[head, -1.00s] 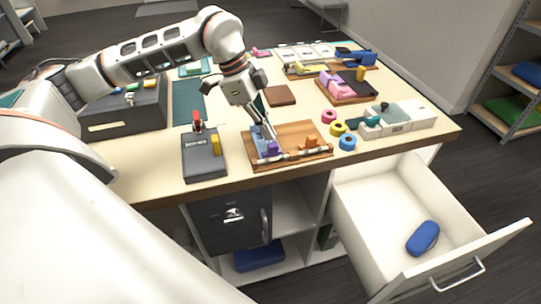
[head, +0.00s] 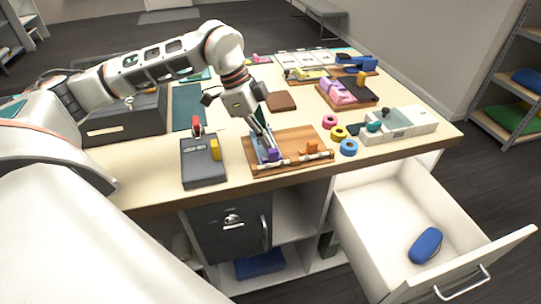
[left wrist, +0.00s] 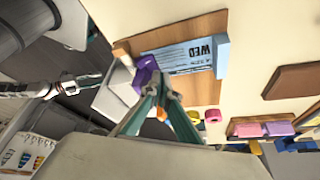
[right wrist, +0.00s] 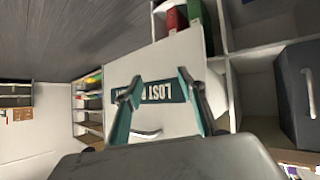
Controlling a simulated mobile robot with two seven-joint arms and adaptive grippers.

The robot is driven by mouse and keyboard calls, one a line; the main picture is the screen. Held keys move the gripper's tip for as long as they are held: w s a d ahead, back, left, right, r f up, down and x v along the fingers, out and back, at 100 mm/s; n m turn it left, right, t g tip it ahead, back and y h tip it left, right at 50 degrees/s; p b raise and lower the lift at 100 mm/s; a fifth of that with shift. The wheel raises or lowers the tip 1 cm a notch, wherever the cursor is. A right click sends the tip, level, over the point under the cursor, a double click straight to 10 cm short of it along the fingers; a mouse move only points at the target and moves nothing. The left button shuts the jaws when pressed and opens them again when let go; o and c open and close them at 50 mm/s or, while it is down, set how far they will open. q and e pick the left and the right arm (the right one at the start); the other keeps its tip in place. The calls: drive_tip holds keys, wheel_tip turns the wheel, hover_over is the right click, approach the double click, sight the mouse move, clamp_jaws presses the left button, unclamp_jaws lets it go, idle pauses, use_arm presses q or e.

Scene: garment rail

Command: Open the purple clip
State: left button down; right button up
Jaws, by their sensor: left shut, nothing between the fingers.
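The purple clip (head: 272,154) is on a rail along the front of a wooden board (head: 305,135). In the left wrist view, the purple clip (left wrist: 146,75) is at the edge of a blue-and-white card (left wrist: 185,57) marked "WED". My left gripper (head: 268,138) points down over the card, just behind the clip. In the left wrist view, its fingertips (left wrist: 165,94) are together and empty, close to the clip; contact cannot be told. Whether the clip's jaws are open is too small to tell. My right gripper (right wrist: 155,88) is open and empty, facing a white drawer front.
An orange clip (head: 311,148) is on the rail to the right. A dark box (head: 203,165) with red and yellow parts stands left of the board. Coloured tape rings (head: 338,132) lie to its right. An open drawer (head: 385,225) juts out below the table's right side.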

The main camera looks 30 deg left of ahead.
sight(269, 152)
use_arm(q)
drive_tip(key=shift+d, duration=0.1)
idle(0.6)
drive_tip(key=shift+s+d, duration=0.7)
drive_tip(key=shift+s+d+f, duration=0.35)
drive_tip(key=shift+s+d, duration=0.35)
drive_tip(key=shift+s, duration=0.15)
drive_tip(key=shift+s+d+r, duration=0.15)
drive_tip(key=shift+s+d, duration=0.4)
drive_tip(key=shift+d, duration=0.1)
drive_tip(key=shift+w+d+r, duration=0.1)
drive_tip(key=shift+r, duration=0.2)
drive_tip(key=shift+w+r+p, duration=0.15)
drive_tip(key=shift+r+p, duration=0.55)
drive_tip(key=shift+r, duration=0.2)
wheel_tip(269, 152, up, 7)
drive_tip(key=p, duration=0.4)
